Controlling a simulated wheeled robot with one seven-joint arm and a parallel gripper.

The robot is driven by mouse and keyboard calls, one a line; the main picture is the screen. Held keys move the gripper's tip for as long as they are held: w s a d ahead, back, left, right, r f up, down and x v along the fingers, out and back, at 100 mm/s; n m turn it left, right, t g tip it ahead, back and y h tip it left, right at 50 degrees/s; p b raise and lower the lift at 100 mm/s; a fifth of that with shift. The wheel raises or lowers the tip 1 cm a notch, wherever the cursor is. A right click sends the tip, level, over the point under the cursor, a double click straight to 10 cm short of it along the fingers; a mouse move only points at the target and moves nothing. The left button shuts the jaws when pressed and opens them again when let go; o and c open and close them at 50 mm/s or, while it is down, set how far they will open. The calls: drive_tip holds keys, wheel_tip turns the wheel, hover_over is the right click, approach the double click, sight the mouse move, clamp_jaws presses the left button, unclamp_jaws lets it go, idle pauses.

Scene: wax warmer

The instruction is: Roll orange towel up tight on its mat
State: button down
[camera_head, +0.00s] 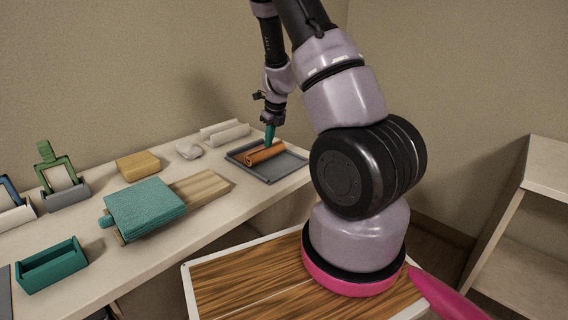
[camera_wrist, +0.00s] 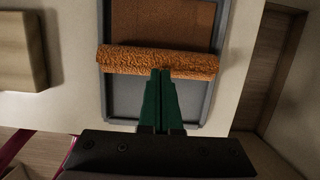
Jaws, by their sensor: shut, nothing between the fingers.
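The orange towel (camera_head: 264,153) lies on its grey mat (camera_head: 280,170), which has a raised rim. In the wrist view the towel (camera_wrist: 130,60) has a rolled part across the mat (camera_wrist: 120,100), with a flat orange sheet (camera_wrist: 165,22) running on beyond it. The bare mat shows on the near side of the roll. My gripper (camera_head: 269,138) has green fingers pointing down at the towel. In the wrist view the shut fingers (camera_wrist: 161,72) reach the near edge of the roll with nothing between them. Whether they touch it I cannot tell.
A teal towel (camera_head: 145,208) lies on a wooden board (camera_head: 202,187) left of the mat. Behind are a yellow block (camera_head: 138,165), a grey-white lump (camera_head: 188,150) and white rolls (camera_head: 224,132). A teal box (camera_head: 52,266) stands at the front left. The shelf edge is close to the mat.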

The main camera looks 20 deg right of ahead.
drive_tip(key=shift+w, duration=0.1)
idle(0.4)
drive_tip(key=shift+w+a, duration=0.2)
drive_tip(key=shift+w, duration=0.15)
drive_tip(key=shift+w, duration=0.15)
drive_tip(key=shift+w+a, duration=0.2)
drive_tip(key=shift+w, duration=0.1)
drive_tip(key=shift+w, duration=0.15)
idle(0.4)
drive_tip(key=shift+w+a+f, duration=0.1)
drive_tip(key=shift+w+a, duration=0.1)
drive_tip(key=shift+w, duration=0.15)
drive_tip(key=shift+w+a, duration=0.1)
